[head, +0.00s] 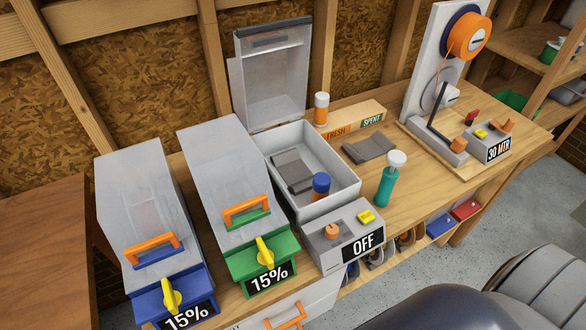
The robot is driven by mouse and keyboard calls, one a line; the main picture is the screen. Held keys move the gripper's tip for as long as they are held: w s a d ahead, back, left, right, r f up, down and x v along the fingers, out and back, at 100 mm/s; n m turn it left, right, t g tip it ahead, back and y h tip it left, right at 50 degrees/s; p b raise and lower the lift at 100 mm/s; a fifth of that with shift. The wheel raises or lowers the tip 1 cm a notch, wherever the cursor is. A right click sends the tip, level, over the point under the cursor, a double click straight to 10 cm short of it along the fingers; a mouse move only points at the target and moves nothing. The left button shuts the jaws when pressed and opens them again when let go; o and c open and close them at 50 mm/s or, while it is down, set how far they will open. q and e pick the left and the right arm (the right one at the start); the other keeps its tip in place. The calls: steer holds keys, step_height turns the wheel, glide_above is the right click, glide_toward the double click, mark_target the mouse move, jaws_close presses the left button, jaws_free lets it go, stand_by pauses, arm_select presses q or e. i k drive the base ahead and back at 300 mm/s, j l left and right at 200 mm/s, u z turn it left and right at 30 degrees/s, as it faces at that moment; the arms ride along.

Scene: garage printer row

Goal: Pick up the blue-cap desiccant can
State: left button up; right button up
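The blue-cap desiccant can (321,186) stands upright at the front right inside the open grey bin (349,187), with its lower part partly hidden by the bin's front. The bin's clear lid (272,85) is raised behind it. A grey folded pouch (293,172) lies in the bin to the left of the can. Neither of my grippers shows in the head view.
Two closed clear-lidded boxes, one blue (172,296) and one green (262,262), stand left of the bin. A grey OFF control box (333,236) sits in front. Right are a teal bottle (386,188), a grey cloth (369,148) and a spool stand (423,75).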

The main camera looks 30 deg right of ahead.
mark_target(321, 181)
steer(key=k+l+u, duration=0.15)
steer(key=l, duration=0.3)
steer(key=k+l+u, duration=0.15)
steer(key=l, duration=0.25)
steer(key=k+l+u, duration=0.15)
steer(key=l, duration=0.3)
steer(key=k+l+u, duration=0.15)
steer(key=k+l, duration=0.15)
